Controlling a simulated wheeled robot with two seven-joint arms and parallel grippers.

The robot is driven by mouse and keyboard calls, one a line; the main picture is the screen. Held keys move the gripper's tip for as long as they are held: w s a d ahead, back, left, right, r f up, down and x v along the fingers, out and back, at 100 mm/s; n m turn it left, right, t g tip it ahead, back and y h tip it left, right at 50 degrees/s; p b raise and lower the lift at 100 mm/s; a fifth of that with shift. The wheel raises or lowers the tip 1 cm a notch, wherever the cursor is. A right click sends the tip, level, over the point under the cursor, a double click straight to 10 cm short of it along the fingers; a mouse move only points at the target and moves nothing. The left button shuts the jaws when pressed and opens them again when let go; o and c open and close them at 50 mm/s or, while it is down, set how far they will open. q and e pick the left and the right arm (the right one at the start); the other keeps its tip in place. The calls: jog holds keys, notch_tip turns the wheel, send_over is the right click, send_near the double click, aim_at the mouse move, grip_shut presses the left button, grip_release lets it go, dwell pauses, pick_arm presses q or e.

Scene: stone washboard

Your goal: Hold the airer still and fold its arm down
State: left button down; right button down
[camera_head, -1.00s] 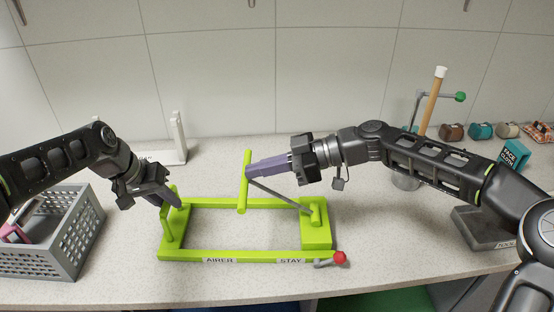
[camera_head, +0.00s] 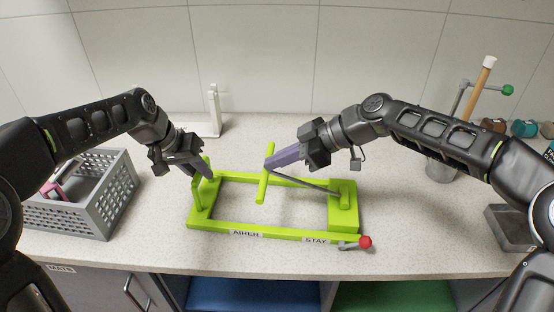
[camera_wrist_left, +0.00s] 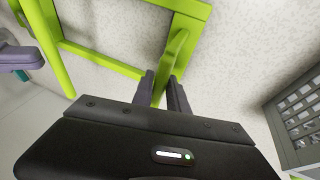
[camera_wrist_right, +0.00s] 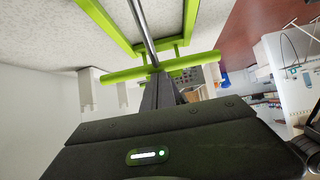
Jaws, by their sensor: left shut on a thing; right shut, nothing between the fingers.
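The airer is a lime green frame (camera_head: 215,226) lying on the counter, labelled AIRER and STAY on its front rail. Its arm is a grey rod (camera_head: 312,185) hinged at the right-hand block, with a green crossbar (camera_head: 262,188) at its free end, slightly raised above the frame. My left gripper (camera_head: 208,174) is shut on the green upright handle (camera_wrist_left: 177,52) at the frame's left end. My right gripper (camera_head: 273,163) is shut and empty, its purple-grey fingertips against or very near the crossbar, also visible in the right wrist view (camera_wrist_right: 158,78). A red-knobbed pin (camera_head: 364,242) sits at the front right corner.
A grey basket (camera_head: 85,215) stands at the left. A white stand (camera_head: 213,115) is behind the airer. The counter in front of the airer is a narrow strip.

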pick_arm(q)
jog(key=shift+d+r, duration=0.2)
pick_arm(e)
jog(key=shift+d+f, duration=0.1)
jog(key=shift+f, duration=0.25)
pick_arm(q)
jog(key=shift+w, duration=0.1)
pick_arm(e)
jog(key=shift+r, duration=0.5)
jog(key=r, duration=0.1)
jog(key=d+r, duration=0.1)
jog(key=r, duration=0.2)
jog(key=shift+d, duration=0.35)
pick_arm(q)
jog(key=shift+a+f, duration=0.1)
jog(key=c, duration=1.2)
grip_release()
pick_arm(e)
jog(key=v, duration=0.9)
jog(key=shift+a, duration=0.1)
pick_arm(q)
jog(key=v, duration=1.2)
jog(key=shift+f, duration=0.1)
